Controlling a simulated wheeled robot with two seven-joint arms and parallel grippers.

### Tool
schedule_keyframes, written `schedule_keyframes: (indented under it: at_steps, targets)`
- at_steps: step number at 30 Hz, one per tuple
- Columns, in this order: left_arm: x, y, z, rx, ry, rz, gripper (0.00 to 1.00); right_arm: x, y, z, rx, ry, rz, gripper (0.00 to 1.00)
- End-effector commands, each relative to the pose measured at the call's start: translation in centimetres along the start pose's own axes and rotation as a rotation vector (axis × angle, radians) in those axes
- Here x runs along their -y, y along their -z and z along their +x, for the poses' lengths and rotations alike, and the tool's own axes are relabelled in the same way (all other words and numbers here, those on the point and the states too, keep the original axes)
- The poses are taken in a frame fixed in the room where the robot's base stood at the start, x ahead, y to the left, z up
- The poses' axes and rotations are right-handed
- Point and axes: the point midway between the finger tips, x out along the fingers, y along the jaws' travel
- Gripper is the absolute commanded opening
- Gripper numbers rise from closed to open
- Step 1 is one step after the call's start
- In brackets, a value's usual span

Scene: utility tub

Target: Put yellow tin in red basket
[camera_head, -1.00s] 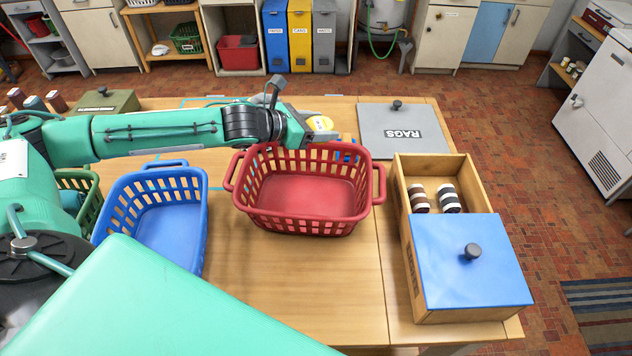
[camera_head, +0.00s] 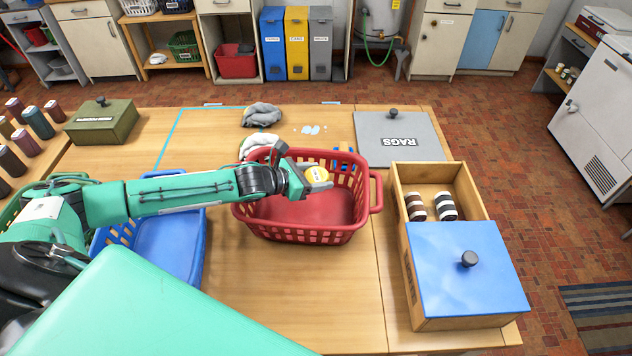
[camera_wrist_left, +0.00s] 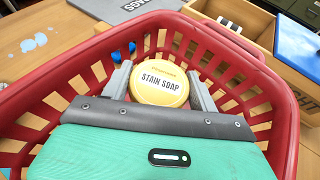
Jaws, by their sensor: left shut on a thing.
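The yellow tin (camera_head: 317,174), round with a white label, is held over the red basket. In the left wrist view its yellow lid (camera_wrist_left: 159,86) reads "STAIN SOAP". My left gripper (camera_head: 318,180) is shut on the tin, with one finger at each side of it. The red basket (camera_head: 303,236) stands on the table, and its slatted walls surround the tin in the left wrist view (camera_wrist_left: 283,110). I cannot tell exactly how high the tin is above the basket floor. My right gripper is not in view.
A blue basket (camera_head: 165,250) stands left of the red one. A wooden box (camera_head: 470,190) with a blue lid (camera_head: 465,270) holds two striped rolls at right. A grey "RAGS" lid (camera_head: 400,140) and grey cloths (camera_head: 262,114) lie behind. The front middle table is clear.

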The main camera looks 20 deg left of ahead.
Motion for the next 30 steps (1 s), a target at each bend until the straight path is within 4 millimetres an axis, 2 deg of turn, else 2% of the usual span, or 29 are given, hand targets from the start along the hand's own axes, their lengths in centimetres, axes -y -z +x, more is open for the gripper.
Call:
schedule_keyframes:
  at_steps: [6,29,30]
  targets:
    - [0.0,2.6,1.1,-0.001,0.0,-0.002,0.36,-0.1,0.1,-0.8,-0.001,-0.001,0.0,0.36]
    - [0.0,3.9,1.6,0.0,0.0,0.0,0.36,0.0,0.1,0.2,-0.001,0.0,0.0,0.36]
    - [0.0,3.9,1.6,-0.001,0.0,0.0,0.62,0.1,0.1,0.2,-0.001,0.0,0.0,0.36]
